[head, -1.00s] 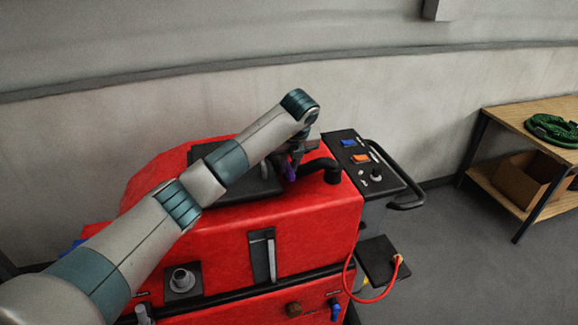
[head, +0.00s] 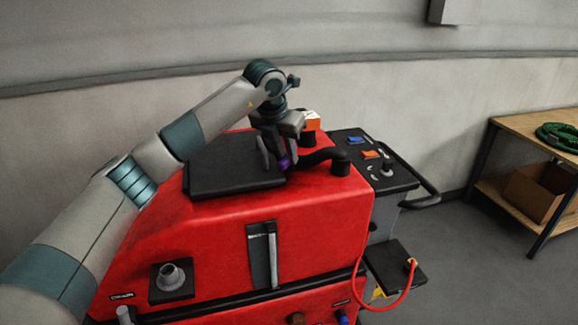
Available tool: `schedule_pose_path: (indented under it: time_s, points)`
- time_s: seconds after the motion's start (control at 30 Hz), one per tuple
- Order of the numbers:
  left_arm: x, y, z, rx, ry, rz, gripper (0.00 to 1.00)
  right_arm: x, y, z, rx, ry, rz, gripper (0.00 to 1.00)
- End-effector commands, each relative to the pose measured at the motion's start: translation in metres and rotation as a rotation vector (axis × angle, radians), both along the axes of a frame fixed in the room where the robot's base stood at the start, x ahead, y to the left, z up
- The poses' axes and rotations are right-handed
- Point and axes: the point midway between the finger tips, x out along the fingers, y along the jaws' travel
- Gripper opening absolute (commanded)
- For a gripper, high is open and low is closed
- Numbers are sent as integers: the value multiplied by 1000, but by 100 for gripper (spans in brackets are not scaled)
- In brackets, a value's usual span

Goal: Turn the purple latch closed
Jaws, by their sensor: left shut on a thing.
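The purple latch (head: 284,163) shows as a small purple patch at the right edge of the black lid (head: 225,168) on top of the red scrubber tank (head: 205,225). My left gripper (head: 278,150) points down over it and is shut on the latch. The gripper's fingers hide most of the latch, so its exact angle cannot be told. The black lid lies flat on the tank. My right gripper is not in view.
A black hose (head: 322,156) bends just right of the latch. A control panel (head: 370,158) with a handle (head: 425,195) is at the machine's right. A red cable (head: 375,306) loops below. A wooden bench (head: 530,130) stands at far right.

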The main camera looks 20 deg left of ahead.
Motion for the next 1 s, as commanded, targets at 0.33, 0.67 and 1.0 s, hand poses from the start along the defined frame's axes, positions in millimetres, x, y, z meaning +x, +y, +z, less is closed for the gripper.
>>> schedule_pose_path:
  time_s: [0.33,0.67,1.0]
  points:
    - [3,7,-1,-1,-2,-325,0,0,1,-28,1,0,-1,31]
    - [7,11,1,-2,-1,-607,0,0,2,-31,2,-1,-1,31]
    - [9,12,2,0,-1,-761,0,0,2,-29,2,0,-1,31]
